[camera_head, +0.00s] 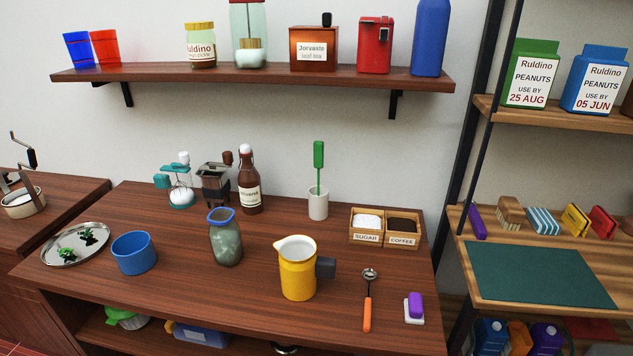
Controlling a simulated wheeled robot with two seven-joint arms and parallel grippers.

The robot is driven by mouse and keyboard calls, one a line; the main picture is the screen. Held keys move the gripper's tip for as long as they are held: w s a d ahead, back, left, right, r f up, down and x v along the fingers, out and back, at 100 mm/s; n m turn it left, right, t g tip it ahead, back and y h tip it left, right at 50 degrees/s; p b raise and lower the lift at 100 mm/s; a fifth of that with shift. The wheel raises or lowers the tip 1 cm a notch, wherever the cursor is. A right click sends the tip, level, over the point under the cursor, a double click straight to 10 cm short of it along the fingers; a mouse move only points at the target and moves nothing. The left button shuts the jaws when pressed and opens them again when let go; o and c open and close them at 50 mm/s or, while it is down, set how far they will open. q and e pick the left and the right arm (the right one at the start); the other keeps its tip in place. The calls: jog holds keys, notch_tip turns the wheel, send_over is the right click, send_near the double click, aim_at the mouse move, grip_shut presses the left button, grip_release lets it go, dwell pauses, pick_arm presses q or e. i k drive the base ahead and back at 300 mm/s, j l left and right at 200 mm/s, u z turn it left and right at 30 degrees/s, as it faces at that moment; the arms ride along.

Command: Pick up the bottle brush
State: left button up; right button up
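A green bottle brush (319,156) stands upright in a small white cup (318,205) at the back of the wooden counter, right of the middle. Its thick green end points up, and a thin green stem runs down into the cup. The lower end is hidden inside the cup. Neither of my grippers is in view.
A brown bottle (249,185) stands left of the cup, and a sugar and coffee box (361,237) stands to its right. In front are a yellow jug (297,275) and a green jar (226,243). A wall shelf (270,76) hangs above.

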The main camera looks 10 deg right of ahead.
aim_at(318, 145)
jog(key=i+j+z, duration=0.4)
jog(key=i+j, duration=0.15)
jog(key=j, duration=0.2)
jog(key=i+j+z, duration=0.2)
jog(key=j, duration=0.2)
jog(key=i, duration=0.05)
